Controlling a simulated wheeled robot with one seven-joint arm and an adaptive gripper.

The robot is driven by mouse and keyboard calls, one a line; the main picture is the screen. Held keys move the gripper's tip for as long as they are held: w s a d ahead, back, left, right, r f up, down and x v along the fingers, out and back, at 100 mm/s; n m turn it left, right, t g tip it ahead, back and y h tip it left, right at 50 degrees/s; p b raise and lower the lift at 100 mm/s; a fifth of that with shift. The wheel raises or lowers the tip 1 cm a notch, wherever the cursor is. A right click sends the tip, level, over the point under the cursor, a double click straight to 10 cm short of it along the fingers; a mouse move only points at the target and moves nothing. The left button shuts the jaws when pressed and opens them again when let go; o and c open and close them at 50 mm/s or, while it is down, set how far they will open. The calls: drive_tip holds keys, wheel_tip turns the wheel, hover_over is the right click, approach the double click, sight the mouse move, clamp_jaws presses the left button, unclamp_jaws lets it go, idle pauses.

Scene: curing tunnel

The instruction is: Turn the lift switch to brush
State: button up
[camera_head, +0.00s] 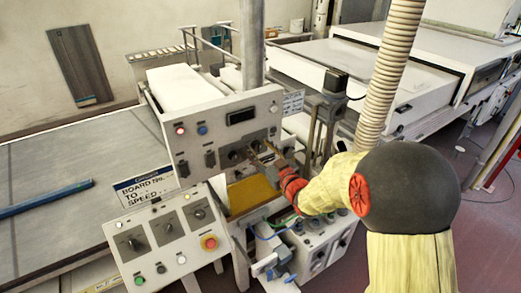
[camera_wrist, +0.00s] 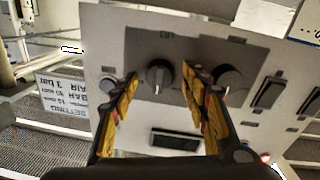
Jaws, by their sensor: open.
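The upper control panel (camera_head: 225,135) is a light grey upright plate with two dark rotary knobs on a darker grey field. In the wrist view one knob (camera_wrist: 160,74) lies between the fingertips, its white pointer line towards the bottom of the picture. The other knob (camera_wrist: 228,77) is just right of the right finger. No label tells me which is the lift switch. My gripper (camera_wrist: 160,83) is open, its yellow-and-black fingers on either side of the first knob; contact cannot be told. In the head view my gripper (camera_head: 264,156) is at the panel, partly covering the knobs.
Two dark switches (camera_wrist: 269,92) and a dark display (camera_wrist: 175,140) share the panel. A lower sloped panel (camera_head: 165,240) carries several knobs and a red emergency stop (camera_head: 209,242). A ribbed hose (camera_head: 390,70) hangs close to my arm. A conveyor bed (camera_head: 75,165) lies left.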

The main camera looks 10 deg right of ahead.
drive_tip(key=shift+c, duration=1.1)
drive_tip(key=c, duration=0.9)
drive_tip(key=shift+c, duration=0.2)
drive_tip(key=shift+f+n+b, duration=0.2)
drive_tip(key=shift+n+b, duration=0.1)
drive_tip(key=shift+b, duration=0.5)
drive_tip(key=n+b, duration=0.1)
drive_tip(key=b, duration=0.3)
drive_tip(key=shift+f+n, duration=0.2)
drive_tip(key=shift+n, duration=0.2)
drive_tip(key=n+b, duration=0.3)
drive_tip(key=b, duration=0.3)
drive_tip(key=n+b, duration=0.4)
drive_tip(key=b, duration=0.2)
drive_tip(key=shift+b, duration=0.3)
drive_tip(key=shift+n+y+b, duration=0.3)
drive_tip(key=shift+n+b, duration=0.6)
drive_tip(key=shift+b, duration=0.15)
drive_tip(key=shift+r, duration=0.15)
